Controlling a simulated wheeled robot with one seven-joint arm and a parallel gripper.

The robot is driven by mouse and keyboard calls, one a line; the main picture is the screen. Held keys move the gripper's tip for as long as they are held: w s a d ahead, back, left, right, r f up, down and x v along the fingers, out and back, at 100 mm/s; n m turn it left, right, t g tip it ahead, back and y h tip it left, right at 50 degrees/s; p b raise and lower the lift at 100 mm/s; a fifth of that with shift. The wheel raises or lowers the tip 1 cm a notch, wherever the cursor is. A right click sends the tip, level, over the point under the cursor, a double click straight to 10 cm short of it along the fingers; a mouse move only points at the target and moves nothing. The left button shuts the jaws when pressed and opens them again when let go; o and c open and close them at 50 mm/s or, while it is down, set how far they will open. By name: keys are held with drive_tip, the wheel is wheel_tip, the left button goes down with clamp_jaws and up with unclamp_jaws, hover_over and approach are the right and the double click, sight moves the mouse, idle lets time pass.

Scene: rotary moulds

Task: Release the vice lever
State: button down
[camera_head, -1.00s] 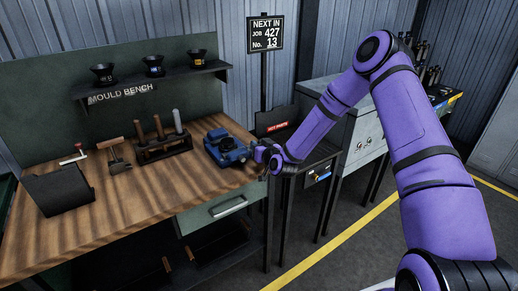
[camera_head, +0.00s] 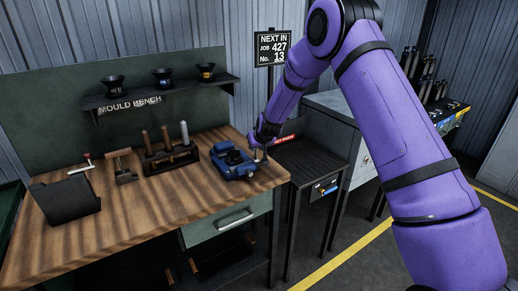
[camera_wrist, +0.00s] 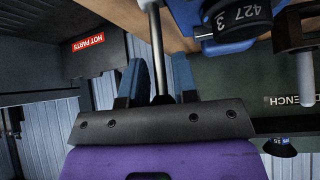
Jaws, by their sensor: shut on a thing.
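The blue vice (camera_head: 234,161) stands on the bench's right end. In the wrist view its blue body (camera_wrist: 228,44) holds a dark round piece (camera_wrist: 240,18) marked 427 3. A metal lever rod (camera_wrist: 155,45) runs between my gripper's blue fingers. My gripper (camera_wrist: 157,80) is shut on this lever. In the head view my gripper (camera_head: 262,144) is at the vice's right side, pointing down, and part of the lever shows below it. The lever's far end and its joint with the vice are hidden.
The wooden bench (camera_head: 120,225) also bears a rack of handled tools (camera_head: 168,155), a mallet (camera_head: 123,168) and a dark bin (camera_head: 65,199). A shelf with black cups (camera_head: 160,95) is behind. A hot parts stand (camera_head: 310,160) is just right of the bench.

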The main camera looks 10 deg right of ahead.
drive_tip(key=shift+w+a+r+g, duration=0.1)
drive_tip(key=shift+w+a+g, duration=0.1)
drive_tip(key=shift+w+g, duration=0.3)
idle(0.3)
drive_tip(key=c, duration=1.2)
unclamp_jaws()
drive_tip(key=shift+o, duration=0.2)
drive_tip(key=a+v, duration=0.1)
drive_tip(key=v, duration=0.9)
drive_tip(key=shift+s+d+r, duration=0.15)
drive_tip(key=shift+d+r, duration=0.2)
drive_tip(key=shift+d, duration=0.1)
drive_tip(key=shift+r, duration=0.1)
